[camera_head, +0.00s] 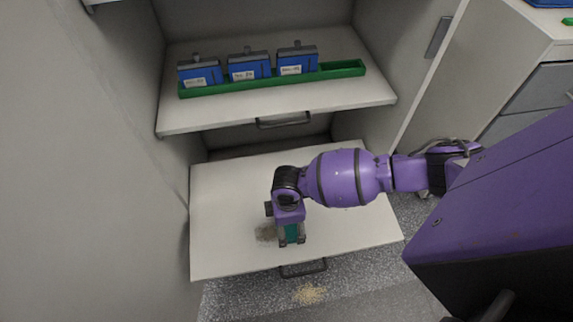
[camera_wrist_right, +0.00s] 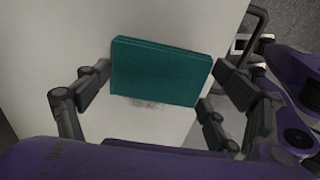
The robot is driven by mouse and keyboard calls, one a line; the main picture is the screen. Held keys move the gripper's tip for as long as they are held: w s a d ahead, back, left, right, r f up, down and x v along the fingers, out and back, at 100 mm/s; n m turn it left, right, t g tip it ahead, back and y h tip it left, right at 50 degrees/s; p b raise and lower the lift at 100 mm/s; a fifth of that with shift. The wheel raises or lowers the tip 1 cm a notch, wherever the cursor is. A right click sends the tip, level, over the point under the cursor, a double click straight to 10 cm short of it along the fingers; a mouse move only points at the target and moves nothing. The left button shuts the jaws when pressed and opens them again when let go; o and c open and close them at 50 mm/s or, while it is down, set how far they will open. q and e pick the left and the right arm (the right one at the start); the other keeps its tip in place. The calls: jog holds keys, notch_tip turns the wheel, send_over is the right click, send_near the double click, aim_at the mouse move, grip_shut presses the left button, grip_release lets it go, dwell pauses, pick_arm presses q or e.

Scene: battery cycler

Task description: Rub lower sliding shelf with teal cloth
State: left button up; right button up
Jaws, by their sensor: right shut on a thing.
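The lower sliding shelf (camera_head: 350,220) is a pale board pulled out of the cabinet, with a dark handle (camera_head: 303,269) at its front edge. My right gripper (camera_head: 290,238) is over the front middle of this shelf. It is shut on the folded teal cloth (camera_wrist_right: 160,72), which sits between both fingers in the right wrist view. In the head view the cloth (camera_head: 291,233) is mostly hidden by the gripper. A greyish-brown smudge (camera_head: 265,232) lies on the shelf just left of the gripper. I cannot tell whether the cloth touches the board. My left gripper is not in view.
The upper shelf (camera_head: 220,116) is also out, above and behind my arm, with a green rack (camera_head: 343,71) holding three blue battery units (camera_head: 249,67). Cabinet walls stand on both sides. A tan patch of crumbs (camera_head: 308,295) lies on the floor in front.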

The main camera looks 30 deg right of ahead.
notch_tip(320, 180, up, 2)
jog(key=shift+r+p, duration=0.1)
jog(key=shift+p, duration=0.55)
jog(key=shift+r+p, duration=0.6)
jog(key=shift+f, duration=0.1)
